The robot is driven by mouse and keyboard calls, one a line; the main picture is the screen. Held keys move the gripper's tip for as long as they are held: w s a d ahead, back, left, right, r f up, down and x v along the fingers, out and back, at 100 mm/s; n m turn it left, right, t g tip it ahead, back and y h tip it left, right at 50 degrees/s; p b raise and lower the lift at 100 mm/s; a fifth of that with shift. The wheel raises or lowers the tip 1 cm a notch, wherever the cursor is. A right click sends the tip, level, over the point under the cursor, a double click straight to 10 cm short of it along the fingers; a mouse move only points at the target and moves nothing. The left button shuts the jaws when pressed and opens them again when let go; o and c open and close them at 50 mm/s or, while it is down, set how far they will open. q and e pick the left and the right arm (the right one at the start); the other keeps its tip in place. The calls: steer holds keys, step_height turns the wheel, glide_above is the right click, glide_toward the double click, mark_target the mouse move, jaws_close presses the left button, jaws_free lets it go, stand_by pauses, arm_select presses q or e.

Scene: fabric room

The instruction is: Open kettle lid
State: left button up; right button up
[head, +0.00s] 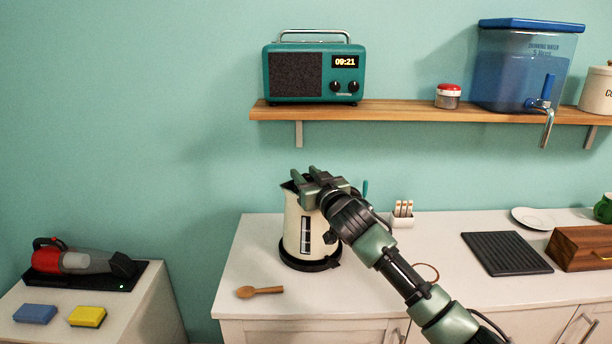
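The cream kettle (294,226) stands upright on its black base (310,264) near the left end of the white counter. My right gripper (304,176) is at the top of the kettle, with its fingers over the lid area. The lid is mostly hidden behind the gripper, and I cannot tell whether it is raised or closed. The gap between the fingers is too small to judge. My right forearm covers the kettle's right side. My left gripper is not in view.
A wooden spoon (260,291) lies on the counter in front of the kettle. A wooden shelf (400,110) with a teal radio (296,75) hangs above. A white holder (402,221), a black mat (506,252) and a wooden box (582,247) stand to the right.

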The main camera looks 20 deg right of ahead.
jaws_close()
stand_by(1.2)
